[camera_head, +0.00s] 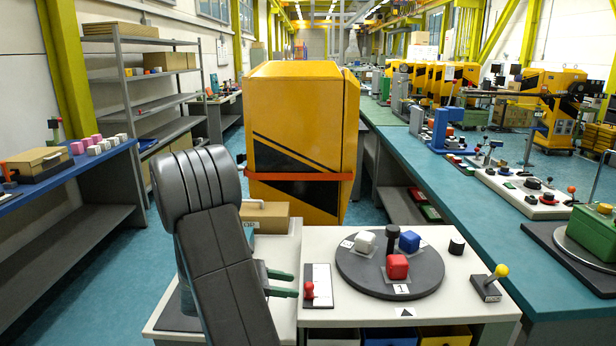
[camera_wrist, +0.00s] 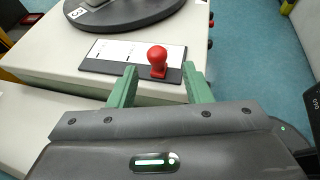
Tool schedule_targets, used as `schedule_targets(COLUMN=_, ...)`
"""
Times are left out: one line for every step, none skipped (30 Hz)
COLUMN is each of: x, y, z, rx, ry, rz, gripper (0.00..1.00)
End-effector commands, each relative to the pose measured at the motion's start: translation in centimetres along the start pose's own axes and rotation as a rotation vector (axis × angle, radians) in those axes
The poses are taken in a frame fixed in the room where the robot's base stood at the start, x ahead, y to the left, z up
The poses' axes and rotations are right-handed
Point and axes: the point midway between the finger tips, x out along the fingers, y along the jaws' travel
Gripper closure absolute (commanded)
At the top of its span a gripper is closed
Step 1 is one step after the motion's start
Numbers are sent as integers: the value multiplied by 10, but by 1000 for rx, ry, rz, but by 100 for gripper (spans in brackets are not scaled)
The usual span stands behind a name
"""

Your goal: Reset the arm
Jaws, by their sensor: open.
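My arm rises at the left of the head view, in front of the white table. My gripper (camera_head: 284,283) has two green fingers and points right, beside the table's left part. In the wrist view my gripper (camera_wrist: 158,80) is open, with the fingers apart and nothing held. A red-handled knob (camera_wrist: 157,60) on a dark-framed white plate shows just beyond the gap between the fingertips. The same red knob (camera_head: 309,290) shows in the head view, right of the fingers. Whether the fingers touch the plate cannot be told.
A dark turntable (camera_head: 350,275) carries a white, a blue and a red cube around a dark post. A cardboard box (camera_head: 265,217) is behind my arm. A yellow cabinet (camera_head: 300,130) stands behind the table.

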Motion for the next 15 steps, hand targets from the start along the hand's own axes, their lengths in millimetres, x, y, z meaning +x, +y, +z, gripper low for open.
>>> schedule_targets(x=11, y=-1, z=1, rx=0, ry=-1, rz=-5, gripper=55)
schedule_targets(x=18, y=-1, z=1, rx=0, ry=-1, rz=-6, gripper=55)
schedule_targets(x=25, y=-1, z=1, rx=-1, ry=-1, rz=-4, gripper=55)
schedule_targets(x=31, y=-1, z=1, rx=-1, ry=-1, rz=-6, gripper=55)
schedule_targets(x=37, y=-1, z=1, rx=-1, ry=-1, rz=-4, gripper=55)
schedule_targets(x=44, y=-1, z=1, rx=-1, ry=0, rz=-4, gripper=55)
schedule_targets(x=49, y=-1, z=1, rx=0, ry=-1, rz=-5, gripper=55)
schedule_targets(x=53, y=-1, z=1, rx=0, ry=-1, rz=-3, gripper=55)
schedule_targets(x=59, y=-1, z=1, rx=0, ry=0, rz=-3, gripper=55)
schedule_targets(x=63, y=-1, z=1, rx=0, ry=0, rz=-3, gripper=55)
schedule_targets(x=66, y=0, z=1, rx=-1, ry=0, rz=-2, gripper=55)
schedule_targets(x=68, y=2, z=1, rx=0, ry=0, rz=-1, gripper=55)
schedule_targets(x=68, y=6, z=1, rx=1, ry=0, rz=0, gripper=55)
schedule_targets(x=68, y=9, z=1, rx=2, ry=0, rz=0, gripper=55)
schedule_targets(x=68, y=12, z=2, rx=2, ry=1, rz=0, gripper=55)
